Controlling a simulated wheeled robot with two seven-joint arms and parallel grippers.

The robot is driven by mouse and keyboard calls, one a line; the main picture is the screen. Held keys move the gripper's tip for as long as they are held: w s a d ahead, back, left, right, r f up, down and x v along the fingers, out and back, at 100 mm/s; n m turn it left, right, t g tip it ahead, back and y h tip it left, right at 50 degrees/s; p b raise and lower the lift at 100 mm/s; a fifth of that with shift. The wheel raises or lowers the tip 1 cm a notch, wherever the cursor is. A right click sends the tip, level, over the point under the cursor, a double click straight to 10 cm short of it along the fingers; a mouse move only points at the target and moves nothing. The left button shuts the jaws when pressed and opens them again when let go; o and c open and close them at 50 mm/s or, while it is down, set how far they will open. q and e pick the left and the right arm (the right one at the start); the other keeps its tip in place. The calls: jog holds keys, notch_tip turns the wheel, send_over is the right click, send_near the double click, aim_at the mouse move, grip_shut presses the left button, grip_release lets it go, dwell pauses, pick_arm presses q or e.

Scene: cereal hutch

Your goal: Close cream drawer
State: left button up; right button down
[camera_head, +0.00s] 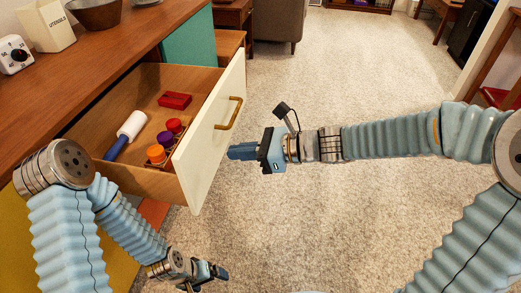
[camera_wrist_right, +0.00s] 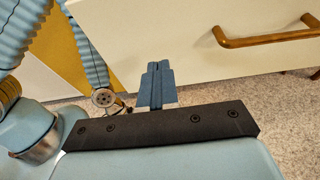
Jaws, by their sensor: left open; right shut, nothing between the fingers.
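The cream drawer (camera_head: 206,135) is pulled far out of the wooden hutch, and its cream front faces right with a wooden bar handle (camera_head: 230,113). My right gripper (camera_head: 232,152) is shut and empty just right of the drawer front, below the handle. In the right wrist view its closed fingers (camera_wrist_right: 156,84) point at the cream front (camera_wrist_right: 180,40), with the handle (camera_wrist_right: 265,38) to their upper right. I cannot tell whether the fingertips touch the front. My left gripper (camera_head: 222,274) is open, low in front of the hutch, below the drawer and clear of it.
The drawer holds a white roller with a blue handle (camera_head: 127,130), a red block (camera_head: 175,100) and several colored-lid jars (camera_head: 156,154). On the hutch top (camera_head: 105,45) stand a utensils holder (camera_head: 48,26), a timer (camera_head: 14,54) and a bowl (camera_head: 94,12). Carpet (camera_head: 330,90) to the right is clear.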

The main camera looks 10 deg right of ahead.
aim_at(203, 151)
pick_arm(q)
jog(key=shift+f, duration=0.1)
pick_arm(e)
jog(key=x, duration=0.3)
jog(key=r+x, duration=0.1)
jog(key=x, duration=0.1)
jog(key=shift+w+a+f, duration=0.1)
jog(key=shift+w+a, duration=0.05)
jog(key=shift+a, duration=0.25)
jog(key=shift+w+a, duration=0.15)
jog(key=shift+a, duration=0.3)
pick_arm(q)
jog(key=shift+w+a+r+p, duration=0.15)
jog(key=shift+a+r+p, duration=0.1)
jog(key=shift+a, duration=0.2)
jog(key=shift+w+a+r+p, duration=0.15)
jog(key=shift+a+r, duration=0.1)
jog(key=shift+a, duration=0.2)
pick_arm(e)
jog(key=w+a, duration=0.3)
jog(key=a, duration=0.6)
jog(key=w+a, duration=0.3)
jog(key=a, duration=0.6)
jog(key=w+a, duration=0.4)
jog(key=a, duration=0.5)
jog(key=shift+a+r, duration=0.2)
jog(key=shift+r, duration=0.05)
jog(key=shift+s+r, duration=0.1)
